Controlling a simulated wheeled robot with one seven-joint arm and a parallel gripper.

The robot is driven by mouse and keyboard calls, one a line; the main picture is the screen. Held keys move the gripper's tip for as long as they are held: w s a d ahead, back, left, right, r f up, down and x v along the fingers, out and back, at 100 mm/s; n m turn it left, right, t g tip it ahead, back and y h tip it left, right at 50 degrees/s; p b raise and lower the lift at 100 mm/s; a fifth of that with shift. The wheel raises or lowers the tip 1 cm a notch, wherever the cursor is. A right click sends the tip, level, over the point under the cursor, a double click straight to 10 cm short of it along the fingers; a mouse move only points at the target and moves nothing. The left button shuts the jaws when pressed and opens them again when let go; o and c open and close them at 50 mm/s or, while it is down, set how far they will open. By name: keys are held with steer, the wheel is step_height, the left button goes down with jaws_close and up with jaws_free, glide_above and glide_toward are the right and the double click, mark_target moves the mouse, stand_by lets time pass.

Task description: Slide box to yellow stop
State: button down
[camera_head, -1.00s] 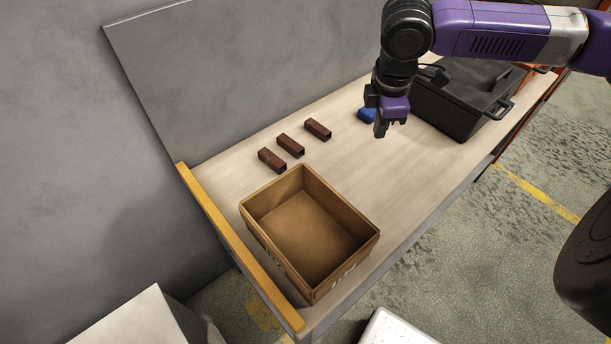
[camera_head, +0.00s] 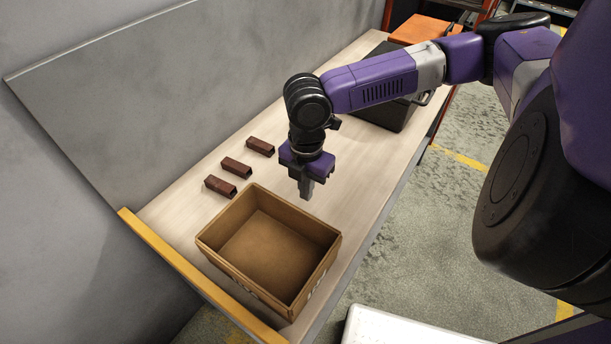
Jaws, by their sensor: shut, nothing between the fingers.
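The open, empty brown box (camera_head: 283,291) stands upright on the table near its left end. The yellow stop (camera_head: 193,275) is a long bar along the table's left edge. A narrow strip of table shows between the box and the stop at the back; at the front I cannot tell whether they touch. My gripper (camera_head: 306,194) points down with its fingers shut and empty. It is just beyond the box's right rear side, and I cannot tell whether it touches the box.
Three dark red-brown tubes (camera_head: 236,168) lie in a row behind the box, near the grey back panel (camera_head: 150,110). A black case (camera_head: 385,112) and an orange box (camera_head: 424,30) stand farther right, partly behind my arm.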

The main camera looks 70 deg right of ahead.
mark_target(287, 236)
steer(key=shift+w+a+f+p, duration=0.1)
steer(key=shift+w+a+f, duration=0.1)
steer(key=shift+a, duration=0.45)
steer(key=shift+w+a+f+p, duration=0.1)
steer(key=shift+a+f+p, duration=0.1)
steer(key=shift+a, duration=0.45)
steer(key=shift+w+a+f+p, duration=0.1)
steer(key=shift+w+a+f, duration=0.1)
steer(key=shift+a, duration=0.45)
steer(key=a, duration=0.1)
steer(key=a+p, duration=0.1)
steer(key=a, duration=0.1)
steer(key=shift+w+r, duration=0.1)
steer(key=shift+w, duration=0.25)
steer(key=shift+w+a, duration=0.1)
steer(key=shift+a, duration=0.4)
steer(key=shift+w+a, duration=0.1)
